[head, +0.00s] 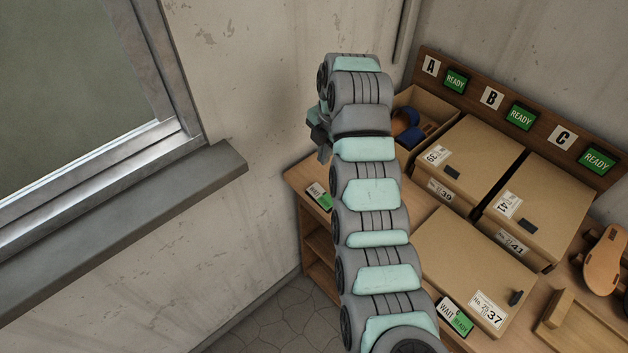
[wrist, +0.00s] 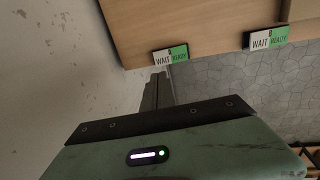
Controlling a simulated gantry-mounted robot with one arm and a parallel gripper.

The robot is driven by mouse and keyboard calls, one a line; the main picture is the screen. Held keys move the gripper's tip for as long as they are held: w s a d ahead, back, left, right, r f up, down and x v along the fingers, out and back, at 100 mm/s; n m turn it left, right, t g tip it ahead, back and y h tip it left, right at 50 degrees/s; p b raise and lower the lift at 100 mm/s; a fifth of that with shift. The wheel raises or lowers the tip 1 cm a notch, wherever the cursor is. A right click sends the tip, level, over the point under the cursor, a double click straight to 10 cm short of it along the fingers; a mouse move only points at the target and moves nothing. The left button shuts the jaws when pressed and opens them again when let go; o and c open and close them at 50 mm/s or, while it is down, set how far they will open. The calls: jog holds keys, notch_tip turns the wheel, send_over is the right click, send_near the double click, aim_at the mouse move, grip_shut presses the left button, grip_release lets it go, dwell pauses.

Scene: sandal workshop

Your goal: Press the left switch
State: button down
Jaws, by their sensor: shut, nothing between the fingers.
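The left switch (head: 319,196) is a small rocker plate, half white with WAIT and half green with READY. It is at the bench's left front corner. The wrist view shows it too (wrist: 170,55), at the wooden edge straight beyond my fingers. A second switch of the same kind (head: 455,318) is farther right along the edge, also in the wrist view (wrist: 267,38). My gripper (head: 324,155) is shut and empty, above and behind the left switch in the head view. In the wrist view its fingertips (wrist: 160,74) appear just short of the switch; I cannot tell whether they touch.
Lidded cardboard boxes (head: 475,160) and an open box (head: 425,105) fill the bench under a board (head: 545,125) marked A, B, C with green READY signs. Sandal parts (head: 604,262) lie at right. A wall and window ledge (head: 130,220) are close on the left.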

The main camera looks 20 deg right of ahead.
aim_at(317, 190)
jog(key=shift+s, duration=0.15)
jog(key=f, duration=0.4)
jog(key=w+f, duration=0.1)
jog(key=f, duration=0.4)
jog(key=w+f, duration=0.1)
jog(key=f, duration=0.3)
jog(key=shift+a+f+p, duration=0.35)
jog(key=shift+a+p, duration=0.05)
